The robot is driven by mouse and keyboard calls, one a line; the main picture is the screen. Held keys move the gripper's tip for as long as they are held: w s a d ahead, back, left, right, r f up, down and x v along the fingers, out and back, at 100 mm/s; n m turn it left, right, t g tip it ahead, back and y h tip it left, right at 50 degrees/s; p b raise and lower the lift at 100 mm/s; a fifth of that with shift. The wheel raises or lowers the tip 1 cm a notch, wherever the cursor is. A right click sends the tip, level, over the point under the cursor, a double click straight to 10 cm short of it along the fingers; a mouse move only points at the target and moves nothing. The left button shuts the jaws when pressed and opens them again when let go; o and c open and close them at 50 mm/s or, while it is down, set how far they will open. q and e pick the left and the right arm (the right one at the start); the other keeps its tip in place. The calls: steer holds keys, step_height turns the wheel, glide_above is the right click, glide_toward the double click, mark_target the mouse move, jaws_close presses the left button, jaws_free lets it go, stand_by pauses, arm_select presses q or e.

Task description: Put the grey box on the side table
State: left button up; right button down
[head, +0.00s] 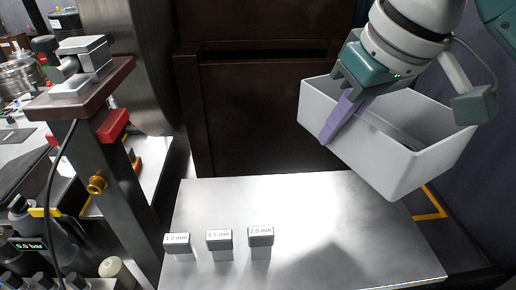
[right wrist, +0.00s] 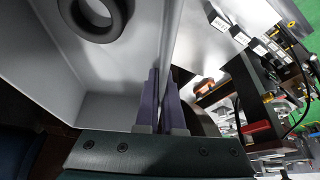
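The grey box (head: 375,150) is an open-topped bin, held tilted in the air at the right of the head view. My right gripper (head: 338,120) has its purple fingers on both sides of one box wall, which also shows in the right wrist view (right wrist: 168,45). A dark ring (right wrist: 96,16) lies inside the box. A metal-topped table (head: 300,205), apparently the side table, is below and left of the box; the box is apart from it. My left gripper is not in view.
Three labelled blocks (head: 219,240) stand near the table's front left. The table's middle and right are clear. A post with a dark red plate (head: 80,92) stands left of the table. A dark cabinet (head: 260,110) is behind it.

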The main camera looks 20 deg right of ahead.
step_height(320, 180, down, 14)
steer(key=b, duration=0.2)
steer(key=shift+f+b, duration=0.15)
steer(key=shift+b, duration=0.2)
steer(key=shift+f+b, duration=0.6)
steer(key=shift+f, duration=1.4)
steer(key=c, duration=1)
jaws_free()
steer(key=shift+f, duration=0.1)
steer(key=shift+c, duration=0.2)
